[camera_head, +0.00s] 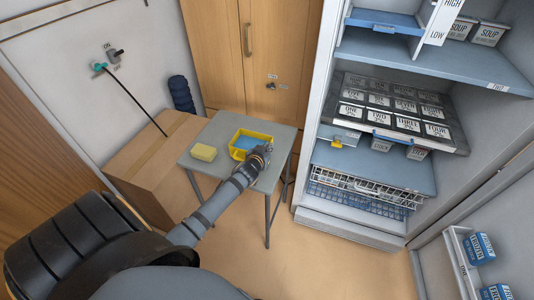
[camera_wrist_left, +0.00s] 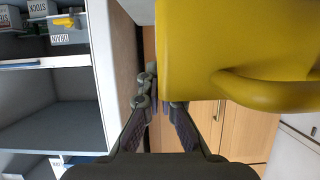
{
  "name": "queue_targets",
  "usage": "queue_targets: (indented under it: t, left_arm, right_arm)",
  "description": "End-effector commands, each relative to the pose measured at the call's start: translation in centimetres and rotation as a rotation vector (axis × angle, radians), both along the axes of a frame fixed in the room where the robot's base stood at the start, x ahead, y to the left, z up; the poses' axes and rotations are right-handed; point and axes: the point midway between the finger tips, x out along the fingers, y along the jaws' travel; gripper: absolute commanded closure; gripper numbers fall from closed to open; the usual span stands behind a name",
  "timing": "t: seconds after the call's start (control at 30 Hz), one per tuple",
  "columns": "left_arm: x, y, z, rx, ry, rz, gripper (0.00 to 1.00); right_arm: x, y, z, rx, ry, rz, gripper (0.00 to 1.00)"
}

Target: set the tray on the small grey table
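The small grey table (camera_head: 200,150) stands in front of the wooden cabinet in the head view. The yellow tray (camera_head: 237,152), with something blue inside, is over the table's top, near its right half. I cannot tell whether it rests there or is held slightly above. My left gripper (camera_head: 264,151) is at the tray's right side. In the left wrist view the tray (camera_wrist_left: 235,40) and its looped handle fill the upper right. My left fingers (camera_wrist_left: 163,103) reach the tray's edge, a little apart; the tray partly hides one tip, so the grip is unclear. My right gripper is not visible.
A cardboard-brown box (camera_head: 150,160) stands left of the table. An open shelf unit (camera_head: 385,165) with tins and wire baskets stands to the right. Floor (camera_head: 310,255) in front is clear.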

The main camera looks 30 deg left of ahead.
Motion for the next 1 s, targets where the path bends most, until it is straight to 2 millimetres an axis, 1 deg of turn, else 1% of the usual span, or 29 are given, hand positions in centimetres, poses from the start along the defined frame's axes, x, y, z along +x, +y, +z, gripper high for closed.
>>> queue_targets:
  t: [0.2, 0.23, 0.33, 0.43, 0.67, 0.8, 0.87, 1.0]
  left_arm:
    - [0.5, 0.4, -0.6, 0.002, -0.004, -0.002, 1.00]
    - [0.7, 0.6, -0.9, 0.003, -0.002, -0.001, 1.00]
    - [0.7, 0.6, -2.9, 0.000, -0.001, 0.000, 1.00]
    - [0.7, 0.5, -3.8, 0.000, -0.003, -0.001, 1.00]
    - [0.7, 0.6, -3.9, 0.002, -0.003, -0.002, 1.00]
    - [0.7, 0.6, -4.3, 0.002, -0.003, -0.002, 1.00]
    - [0.6, 0.6, -4.4, 0.000, 0.000, 0.000, 0.93]
    - [0.6, 0.6, -4.3, 0.000, 0.001, 0.000, 0.74]
  right_arm:
    - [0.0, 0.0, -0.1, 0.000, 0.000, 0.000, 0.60]
    - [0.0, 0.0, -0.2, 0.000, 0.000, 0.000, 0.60]
    - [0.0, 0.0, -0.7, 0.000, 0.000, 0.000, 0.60]
    - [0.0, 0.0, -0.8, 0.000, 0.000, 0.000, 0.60]
    - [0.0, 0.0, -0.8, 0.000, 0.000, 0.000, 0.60]
    - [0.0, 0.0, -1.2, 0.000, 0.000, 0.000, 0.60]
    - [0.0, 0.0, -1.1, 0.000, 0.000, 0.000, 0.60]
    - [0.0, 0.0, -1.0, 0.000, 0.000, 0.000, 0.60]
